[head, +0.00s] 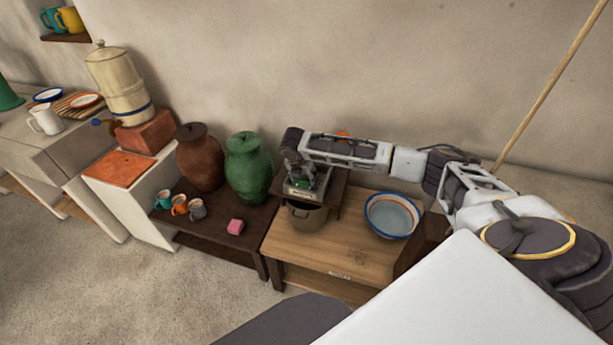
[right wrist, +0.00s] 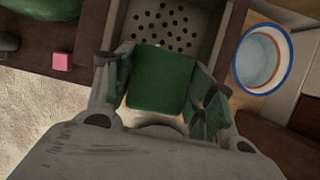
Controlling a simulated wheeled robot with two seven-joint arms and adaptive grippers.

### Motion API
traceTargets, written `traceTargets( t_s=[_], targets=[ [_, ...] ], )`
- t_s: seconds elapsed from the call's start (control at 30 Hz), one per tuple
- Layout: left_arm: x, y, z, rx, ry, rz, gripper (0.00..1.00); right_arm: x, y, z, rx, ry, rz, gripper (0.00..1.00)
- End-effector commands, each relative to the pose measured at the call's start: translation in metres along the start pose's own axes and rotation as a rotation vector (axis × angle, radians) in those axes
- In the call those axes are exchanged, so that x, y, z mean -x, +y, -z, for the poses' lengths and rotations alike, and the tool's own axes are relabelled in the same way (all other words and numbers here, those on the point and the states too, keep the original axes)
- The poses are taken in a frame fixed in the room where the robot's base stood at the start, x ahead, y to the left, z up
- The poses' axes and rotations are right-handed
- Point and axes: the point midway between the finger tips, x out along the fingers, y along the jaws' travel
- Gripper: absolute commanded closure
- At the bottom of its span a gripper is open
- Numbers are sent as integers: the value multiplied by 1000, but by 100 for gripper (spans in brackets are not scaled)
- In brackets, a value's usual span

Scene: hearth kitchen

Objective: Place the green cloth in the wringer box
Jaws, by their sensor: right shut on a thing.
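The green cloth (right wrist: 160,80) is a folded green piece between the fingers of my right gripper (right wrist: 160,92) in the right wrist view. The gripper is shut on it. The wringer box (right wrist: 176,22) shows beyond the cloth as a light tray with a holed floor, and the cloth overlaps its near part in the picture. Whether cloth and box touch I cannot tell. In the head view my right gripper (head: 300,182) is over the pale box (head: 304,194) on a small dark stand, and the cloth is mostly hidden by it. My left gripper is not in view.
A white basin with a blue and orange rim (head: 392,214) stands right of the stand. A metal pot (head: 306,216) sits below the box. A green jar (head: 248,168), a brown jar (head: 199,160), a pink block (head: 235,227) and small mugs (head: 180,205) stand to the left.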

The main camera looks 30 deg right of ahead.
Motion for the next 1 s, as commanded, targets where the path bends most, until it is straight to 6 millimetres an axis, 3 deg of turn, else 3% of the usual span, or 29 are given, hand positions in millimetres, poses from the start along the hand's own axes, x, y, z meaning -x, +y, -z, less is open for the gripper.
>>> traceTargets(
  t_s=[0.27,0.83,1.0],
  targets=[
    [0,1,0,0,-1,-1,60,-9,0,-23,0,0,0,78],
    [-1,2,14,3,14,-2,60,-13,0,-33,-2,0,0,78],
    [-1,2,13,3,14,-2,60,-32,0,-25,1,1,0,78]
  ],
)
